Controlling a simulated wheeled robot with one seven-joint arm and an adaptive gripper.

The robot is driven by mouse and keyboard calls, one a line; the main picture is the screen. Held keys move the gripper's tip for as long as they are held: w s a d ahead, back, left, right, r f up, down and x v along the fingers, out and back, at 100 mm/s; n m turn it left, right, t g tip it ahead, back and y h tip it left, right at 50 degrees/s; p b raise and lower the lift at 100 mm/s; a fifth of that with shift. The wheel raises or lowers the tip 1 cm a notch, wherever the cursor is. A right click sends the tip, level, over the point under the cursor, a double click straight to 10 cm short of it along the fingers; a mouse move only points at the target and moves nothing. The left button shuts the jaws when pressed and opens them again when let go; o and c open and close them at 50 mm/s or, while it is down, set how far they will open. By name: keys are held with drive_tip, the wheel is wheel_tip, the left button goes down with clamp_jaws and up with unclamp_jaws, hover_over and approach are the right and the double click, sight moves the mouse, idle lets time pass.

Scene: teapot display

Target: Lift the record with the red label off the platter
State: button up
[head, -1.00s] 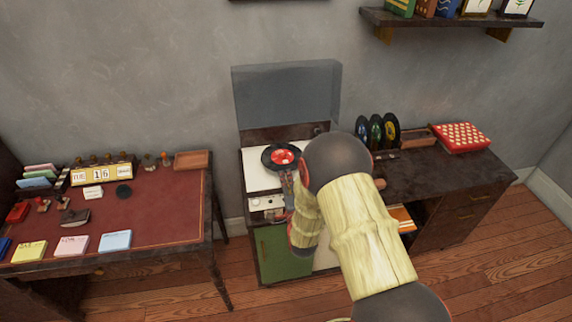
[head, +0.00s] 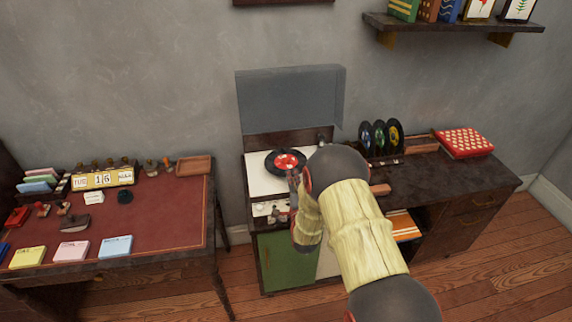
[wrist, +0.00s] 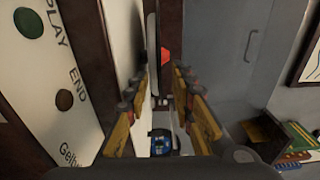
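The record with the red label (head: 272,168) is a dark disc over the white top of the record player (head: 256,181). In the wrist view its red label (wrist: 165,56) shows nearly edge-on, just beyond my fingertips. My gripper (head: 293,178) is at the record's near right edge in the head view. In the wrist view my gripper (wrist: 160,78) is open, with a clear gap between its yellow and black fingers. The fingertips point at the record's edge; I cannot tell whether they touch it. The platter is hidden under the record.
The grey lid (head: 288,98) stands open behind the player. Several upright records (head: 378,137) and a red patterned box (head: 464,141) stand on the dark cabinet to the right. A red-topped desk (head: 165,215) with stamps and note pads is at the left.

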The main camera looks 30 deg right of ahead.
drive_tip(key=c, duration=0.3)
clamp_jaws()
idle(0.4)
